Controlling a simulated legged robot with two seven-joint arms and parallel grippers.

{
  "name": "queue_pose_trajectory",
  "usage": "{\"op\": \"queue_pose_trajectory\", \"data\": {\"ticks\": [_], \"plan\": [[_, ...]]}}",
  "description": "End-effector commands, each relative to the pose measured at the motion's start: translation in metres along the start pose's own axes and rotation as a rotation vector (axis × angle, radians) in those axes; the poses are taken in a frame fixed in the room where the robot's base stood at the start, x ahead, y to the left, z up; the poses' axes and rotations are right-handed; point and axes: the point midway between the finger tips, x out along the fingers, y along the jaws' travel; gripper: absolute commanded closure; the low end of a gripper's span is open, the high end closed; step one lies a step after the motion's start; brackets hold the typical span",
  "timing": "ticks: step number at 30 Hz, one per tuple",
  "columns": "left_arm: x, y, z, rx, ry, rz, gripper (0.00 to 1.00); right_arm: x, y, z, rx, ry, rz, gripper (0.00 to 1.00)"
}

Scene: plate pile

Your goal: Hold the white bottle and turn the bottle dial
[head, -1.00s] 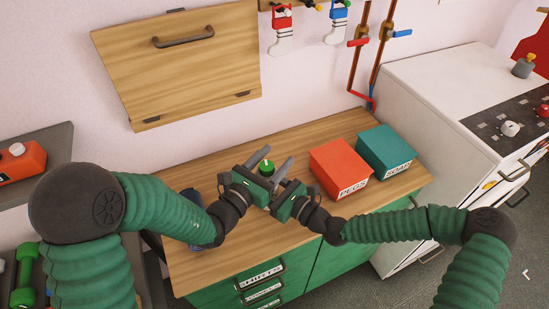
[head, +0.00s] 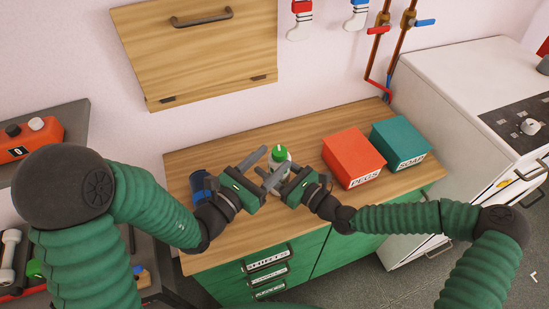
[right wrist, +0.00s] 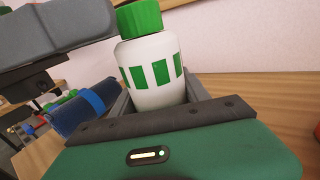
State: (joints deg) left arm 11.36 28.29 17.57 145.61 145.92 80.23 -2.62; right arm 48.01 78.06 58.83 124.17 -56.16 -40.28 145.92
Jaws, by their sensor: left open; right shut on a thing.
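The white bottle (right wrist: 155,65) has green rectangles on its body and a green cap dial (right wrist: 139,18). In the head view the dial (head: 280,152) shows between the two grippers; the lower bottle is largely hidden. My right gripper (head: 283,172) is shut on the bottle's body, with its fingers on both sides in the right wrist view (right wrist: 150,103). The bottle stands nearly upright. My left gripper (head: 268,166) is open just left of the bottle, near dial height. In the right wrist view its grey finger is left of the dial; contact cannot be told.
A blue cup-like object (head: 198,184) is beside my left gripper; it also shows in the right wrist view (right wrist: 88,108). A red PEGS box (head: 352,157) and teal SOAP box (head: 403,143) stand right on the wooden counter (head: 215,157). The counter's back is clear.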

Motion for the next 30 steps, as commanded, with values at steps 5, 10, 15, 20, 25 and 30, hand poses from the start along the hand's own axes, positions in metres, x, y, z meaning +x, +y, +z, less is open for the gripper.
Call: {"op": "queue_pose_trajectory", "data": {"ticks": [5, 10, 15, 20, 25, 30], "plan": [[0.03, 0.012, 0.031, -0.036, -0.147, -0.174, 0.44, 0.0, 0.0, 0.0, 0.0, 0.0, 0.0, 1.0], [0.036, 0.031, 0.05, -0.045, -0.232, -0.517, 0.44, 0.0, 0.0, 0.0, 0.0, 0.0, -0.001, 1.0], [0.009, 0.056, 0.025, -0.021, -0.117, -0.796, 0.44, 0.0, 0.0, 0.0, 0.0, 0.0, -0.001, 1.0], [-0.012, 0.072, 0.004, -0.009, -0.004, -0.908, 0.44, -0.001, 0.0, 0.0, 0.0, 0.001, 0.0, 1.0], [-0.006, 0.06, 0.001, -0.008, 0.019, -0.928, 0.44, -0.001, 0.001, 0.0, 0.0, 0.001, 0.0, 1.0], [0.018, 0.027, 0.001, -0.008, 0.017, -0.93, 0.44, -0.001, 0.001, 0.0, 0.0, 0.001, 0.001, 1.0]]}}
